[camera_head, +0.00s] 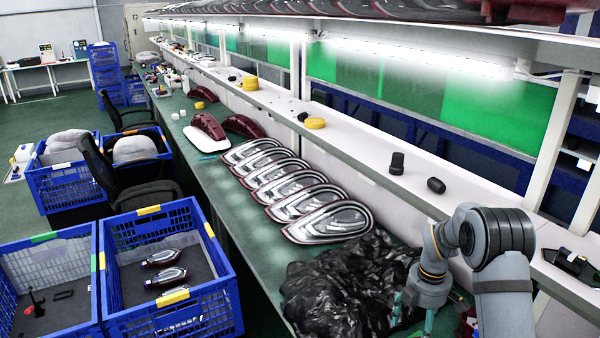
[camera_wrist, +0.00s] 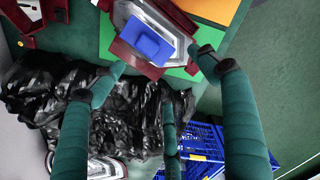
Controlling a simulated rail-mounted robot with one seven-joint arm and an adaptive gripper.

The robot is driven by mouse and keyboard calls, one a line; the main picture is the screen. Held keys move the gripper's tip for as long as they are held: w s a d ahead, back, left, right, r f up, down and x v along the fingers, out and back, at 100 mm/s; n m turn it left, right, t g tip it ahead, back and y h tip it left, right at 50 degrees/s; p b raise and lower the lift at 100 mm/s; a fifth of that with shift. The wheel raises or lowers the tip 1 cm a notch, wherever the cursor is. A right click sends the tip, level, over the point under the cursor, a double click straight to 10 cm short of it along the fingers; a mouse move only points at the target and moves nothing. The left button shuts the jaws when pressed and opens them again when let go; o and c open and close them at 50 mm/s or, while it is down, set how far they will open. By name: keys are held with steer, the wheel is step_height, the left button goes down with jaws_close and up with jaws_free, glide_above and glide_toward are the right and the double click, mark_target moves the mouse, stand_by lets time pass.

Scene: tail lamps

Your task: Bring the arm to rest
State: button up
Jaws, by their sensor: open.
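My arm stands at the bottom right of the head view, bent downward. Teal parts of my gripper (camera_head: 412,308) show at its lower end, partly cut off by the frame edge. In the wrist view my gripper (camera_wrist: 157,64) is open, its teal fingers spread apart. A red and clear tail lamp (camera_wrist: 128,28) with a blue block (camera_wrist: 146,42) on it lies beyond the fingertips. I see nothing held, and I cannot tell the gap between fingertips and lamp.
A crumpled black plastic bag (camera_head: 345,283) lies on the green bench beside my arm. A row of tail lamps (camera_head: 325,219) lies behind it. A shelf (camera_head: 345,145) runs along the bench. Blue crates (camera_head: 178,318) stand on the floor at left.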

steer(key=s+a+r+m+b, duration=0.4)
steer(key=s+a+m+b, duration=0.2)
steer(key=s+a+m, duration=0.25)
steer(key=s+a+r+m+b, duration=0.1)
steer(key=s+a+m+b, duration=0.1)
steer(key=s, duration=0.4)
steer(key=s+a+r+m+b, duration=0.1)
steer(key=s+a+m+b, duration=0.1)
steer(key=s+m+b, duration=0.2)
steer(key=s+m, duration=0.3)
steer(key=shift+s+a, duration=0.15)
steer(key=shift+a, duration=0.25)
